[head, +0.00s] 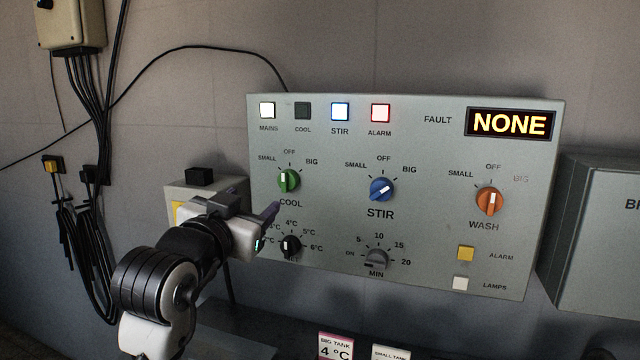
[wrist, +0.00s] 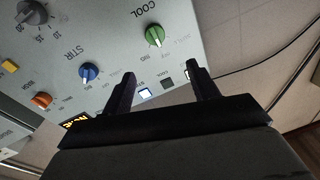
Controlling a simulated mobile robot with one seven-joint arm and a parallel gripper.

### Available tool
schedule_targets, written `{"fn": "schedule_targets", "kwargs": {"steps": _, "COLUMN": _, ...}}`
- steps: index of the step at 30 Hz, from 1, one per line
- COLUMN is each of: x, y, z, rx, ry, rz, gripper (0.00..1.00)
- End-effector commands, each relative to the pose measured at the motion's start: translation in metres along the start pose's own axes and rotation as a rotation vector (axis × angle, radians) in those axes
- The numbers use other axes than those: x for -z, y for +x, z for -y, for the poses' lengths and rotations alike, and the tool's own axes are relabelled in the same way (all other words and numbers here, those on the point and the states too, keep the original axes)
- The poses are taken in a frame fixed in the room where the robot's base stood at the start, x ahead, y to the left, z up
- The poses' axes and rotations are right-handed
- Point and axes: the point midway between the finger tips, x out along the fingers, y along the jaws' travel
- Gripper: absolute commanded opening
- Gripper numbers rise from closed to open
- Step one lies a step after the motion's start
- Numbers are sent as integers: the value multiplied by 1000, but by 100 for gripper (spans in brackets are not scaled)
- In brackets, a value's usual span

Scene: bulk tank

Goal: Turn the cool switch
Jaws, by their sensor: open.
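The green cool switch (head: 289,181) is a round knob at the left of the grey panel. Its white mark points up, at or near OFF. In the head view my gripper (head: 268,217) is just below and left of this knob, in front of the panel, partly hiding the temperature dial's labels. In the wrist view my gripper (wrist: 160,72) is open and empty, its two dark fingers spread. The green knob (wrist: 155,36) lies beyond the fingertips, apart from them.
The panel (head: 430,225) also holds a blue stir knob (head: 381,190), an orange wash knob (head: 490,201), a black temperature dial (head: 291,246) and a grey timer dial (head: 376,258). The cool lamp (head: 303,111) is dark. Grey boxes flank the panel; cables hang left.

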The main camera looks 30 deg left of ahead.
Motion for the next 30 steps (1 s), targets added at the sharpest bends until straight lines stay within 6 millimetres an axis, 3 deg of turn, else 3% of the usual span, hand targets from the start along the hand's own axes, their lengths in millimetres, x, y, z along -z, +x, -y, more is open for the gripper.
{"fn": "schedule_targets", "kwargs": {"steps": 7, "x": -6, "y": 15, "z": -1, "rx": -18, "ry": 6, "rz": 42, "gripper": 59}}
{"fn": "schedule_targets", "kwargs": {"steps": 21, "x": -9, "y": 109, "z": -3, "rx": -17, "ry": 6, "rz": 41, "gripper": 59}}
{"fn": "schedule_targets", "kwargs": {"steps": 30, "x": -11, "y": 137, "z": -3, "rx": -15, "ry": 6, "rz": 37, "gripper": 59}}
